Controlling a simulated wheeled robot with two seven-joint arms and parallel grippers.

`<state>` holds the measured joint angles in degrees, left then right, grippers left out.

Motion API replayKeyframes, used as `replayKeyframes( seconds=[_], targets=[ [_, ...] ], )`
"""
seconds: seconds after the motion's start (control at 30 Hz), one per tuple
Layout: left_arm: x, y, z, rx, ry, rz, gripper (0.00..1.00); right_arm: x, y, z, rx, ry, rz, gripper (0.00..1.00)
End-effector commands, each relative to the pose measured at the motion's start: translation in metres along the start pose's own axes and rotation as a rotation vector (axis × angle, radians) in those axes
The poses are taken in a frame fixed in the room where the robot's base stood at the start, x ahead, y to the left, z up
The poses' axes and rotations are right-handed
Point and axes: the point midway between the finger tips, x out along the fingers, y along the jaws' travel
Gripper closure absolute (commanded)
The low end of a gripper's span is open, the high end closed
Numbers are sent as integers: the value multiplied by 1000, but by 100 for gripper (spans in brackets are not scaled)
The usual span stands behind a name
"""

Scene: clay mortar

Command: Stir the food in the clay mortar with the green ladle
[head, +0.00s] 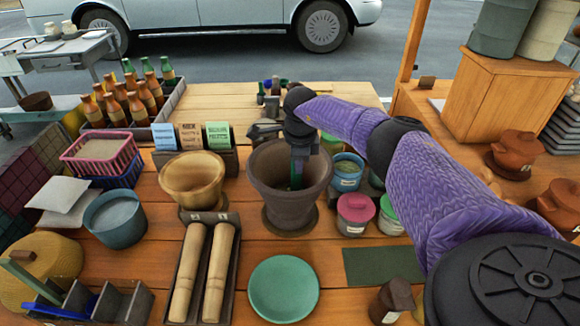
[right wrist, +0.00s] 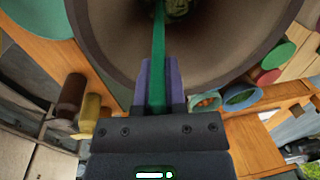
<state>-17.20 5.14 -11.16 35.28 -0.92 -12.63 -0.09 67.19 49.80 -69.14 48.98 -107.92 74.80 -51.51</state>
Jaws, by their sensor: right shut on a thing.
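The dark clay mortar (head: 265,200) stands on the wooden table near the middle of the head view. My right gripper (head: 297,160) reaches down over the mortar's mouth and is shut on the green ladle (head: 295,182). In the right wrist view the ladle (right wrist: 158,50) runs from between my fingers (right wrist: 159,82) into the mortar (right wrist: 225,45). Some greenish food (right wrist: 178,7) shows at the mortar's bottom, by the ladle's far end; I cannot tell whether they touch. The ladle's lower end is mostly hidden. My left gripper is not in view.
A wooden bowl (head: 193,178) stands left of the mortar, and a tray with two wooden pestles (head: 218,270) is in front. A green plate (head: 284,288) lies at the front. Lidded pots (head: 355,208) crowd the right side. Bottles (head: 140,105) stand at the back left.

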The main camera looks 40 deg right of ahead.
Motion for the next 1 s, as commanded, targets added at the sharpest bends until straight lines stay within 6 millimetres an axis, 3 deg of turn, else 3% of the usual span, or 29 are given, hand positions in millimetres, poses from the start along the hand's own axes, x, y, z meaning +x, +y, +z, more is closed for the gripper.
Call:
replayKeyframes(
  seconds=[0.23, 1.0],
  targets=[
    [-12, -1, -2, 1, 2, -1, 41, -14, -2, 0, 0, -1, -1, 100],
    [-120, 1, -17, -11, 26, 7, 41, -144, -20, 0, 0, -1, -1, 100]
  ],
)
